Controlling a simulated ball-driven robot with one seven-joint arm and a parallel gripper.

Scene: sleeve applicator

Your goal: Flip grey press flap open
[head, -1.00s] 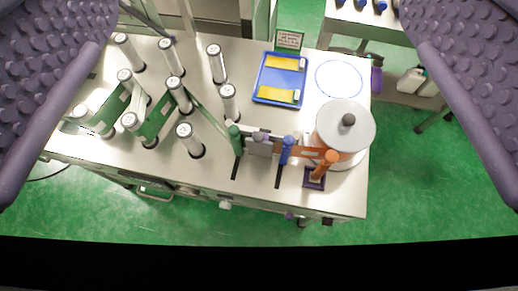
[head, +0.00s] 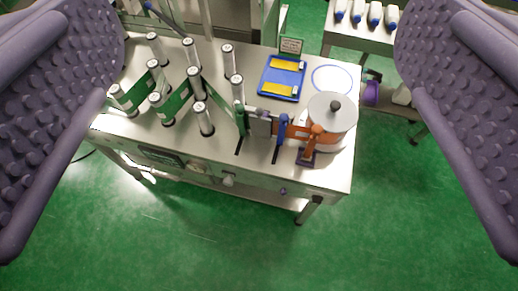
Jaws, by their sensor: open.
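The grey press flap (head: 260,126) is a small flat grey plate on the steel table. It stands between a green post (head: 240,118) and a blue lever (head: 282,128). From this angle I cannot tell how it is hinged. An orange lever (head: 315,140) stands to its right, beside a white pot with a lid (head: 332,110). My gripper (head: 260,165) is open, with its two purple studded fingers wide apart at the left and right picture edges. Nothing is between the fingers close up; the table lies well beyond them.
Several white rollers (head: 204,120) with a green band stand left of the flap. A blue tray (head: 283,78) with yellow pieces lies behind it. A side table (head: 370,40) with bottles stands at the back right. The green floor (head: 240,245) in front is clear.

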